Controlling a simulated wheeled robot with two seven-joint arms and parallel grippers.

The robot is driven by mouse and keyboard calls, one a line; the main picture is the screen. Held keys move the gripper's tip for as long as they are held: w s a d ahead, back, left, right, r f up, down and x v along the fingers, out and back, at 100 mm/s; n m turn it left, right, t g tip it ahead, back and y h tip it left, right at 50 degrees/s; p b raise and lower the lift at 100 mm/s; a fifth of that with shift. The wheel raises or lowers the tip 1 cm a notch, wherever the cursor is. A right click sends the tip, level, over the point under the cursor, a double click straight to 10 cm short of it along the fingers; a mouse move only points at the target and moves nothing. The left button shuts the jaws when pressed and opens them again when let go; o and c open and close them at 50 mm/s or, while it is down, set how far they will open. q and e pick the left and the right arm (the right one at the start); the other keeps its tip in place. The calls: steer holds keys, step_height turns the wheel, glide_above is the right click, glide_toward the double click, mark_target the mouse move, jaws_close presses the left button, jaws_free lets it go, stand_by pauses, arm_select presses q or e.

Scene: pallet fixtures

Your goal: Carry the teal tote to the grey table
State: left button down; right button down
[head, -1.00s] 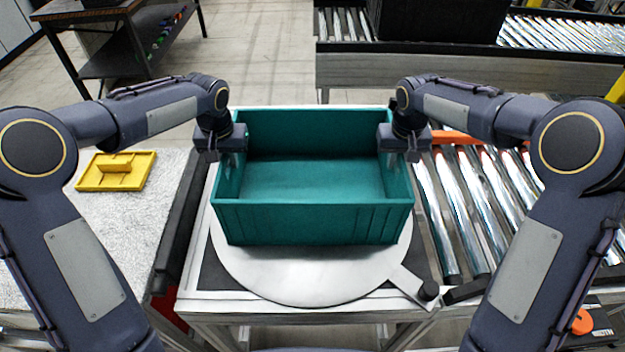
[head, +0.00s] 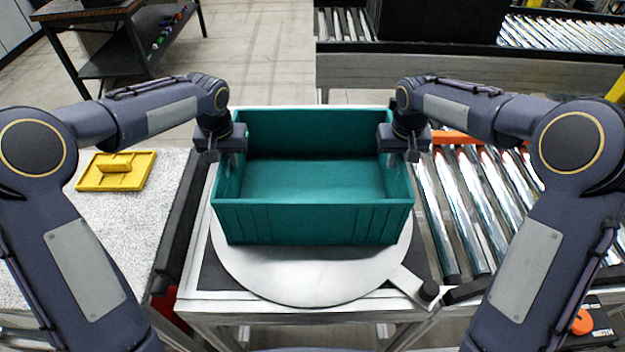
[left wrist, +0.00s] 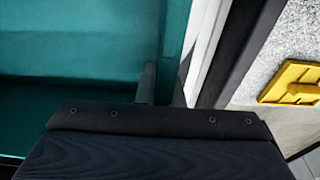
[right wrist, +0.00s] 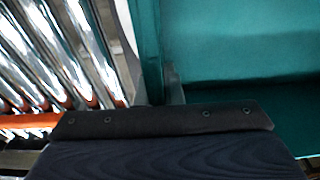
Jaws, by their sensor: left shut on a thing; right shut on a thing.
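The teal tote (head: 314,222) is empty and upright over a round metal turntable plate (head: 310,285) in the middle of the head view. I cannot tell whether its base touches the plate. My left gripper (head: 230,158) is shut on the tote's left wall, and my right gripper (head: 398,157) is shut on its right wall. The tote also shows in the left wrist view (left wrist: 90,40) and the right wrist view (right wrist: 245,40). The fingertips are partly hidden by the gripper bodies. I cannot tell which surface is the grey table.
A speckled grey surface (head: 130,230) with a yellow tray-like piece (head: 115,171) lies to the left. A roller conveyor (head: 470,200) with an orange bar (head: 455,138) is at the right. Another conveyor (head: 560,35) runs across the back. A dark shelved bench (head: 110,66) stands back left.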

arm_select(q)
steer(key=shift+r, duration=0.1)
arm_select(e)
steer(key=shift+r, duration=0.15)
